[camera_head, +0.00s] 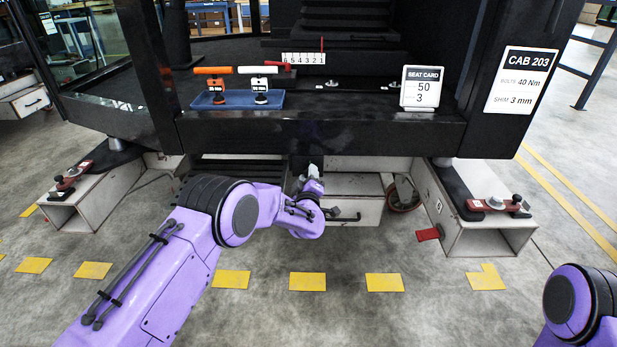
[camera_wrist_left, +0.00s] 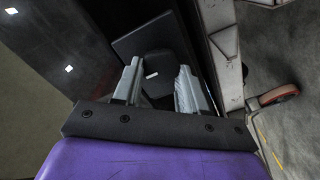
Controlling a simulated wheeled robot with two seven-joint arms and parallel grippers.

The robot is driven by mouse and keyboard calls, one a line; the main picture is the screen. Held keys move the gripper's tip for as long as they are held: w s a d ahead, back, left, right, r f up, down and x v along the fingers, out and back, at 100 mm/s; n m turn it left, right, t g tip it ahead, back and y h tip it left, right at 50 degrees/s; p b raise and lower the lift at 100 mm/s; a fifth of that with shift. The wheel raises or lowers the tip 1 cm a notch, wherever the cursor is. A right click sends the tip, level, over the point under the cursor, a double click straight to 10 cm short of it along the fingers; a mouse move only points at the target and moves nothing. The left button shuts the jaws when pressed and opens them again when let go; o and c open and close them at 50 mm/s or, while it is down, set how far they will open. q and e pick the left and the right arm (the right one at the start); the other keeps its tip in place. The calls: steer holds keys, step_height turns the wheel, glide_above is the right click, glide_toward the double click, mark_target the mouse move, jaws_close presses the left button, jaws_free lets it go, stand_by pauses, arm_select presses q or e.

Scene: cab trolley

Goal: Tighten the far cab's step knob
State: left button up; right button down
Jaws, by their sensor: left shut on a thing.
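My left gripper (camera_head: 314,175) is at the front underside of the cab (camera_head: 330,133), just below its black sill. In the left wrist view the two grey fingers (camera_wrist_left: 158,86) are shut on a dark knob (camera_wrist_left: 159,68) with a small white mark. The knob sits in front of a dark square plate (camera_wrist_left: 150,36). In the head view the knob is hidden by the sill and my gripper. My right gripper is out of view; only part of my right arm shows at the lower right.
Above the sill stand a blue tray (camera_head: 240,105) with an orange-handled and a white-handled tool, a step-numbered strip (camera_head: 303,58) and a seat card (camera_head: 421,88). Trolley beams (camera_head: 70,205) with red clamps (camera_head: 493,204) flank my arm. A caster (camera_head: 403,194) is right of my gripper.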

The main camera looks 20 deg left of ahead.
arm_select(q)
steer(key=o, duration=1.1)
steer(key=shift+c, duration=0.2)
steer(key=p+v, duration=0.3)
steer(key=v, duration=0.7)
steer(key=shift+s, duration=0.25)
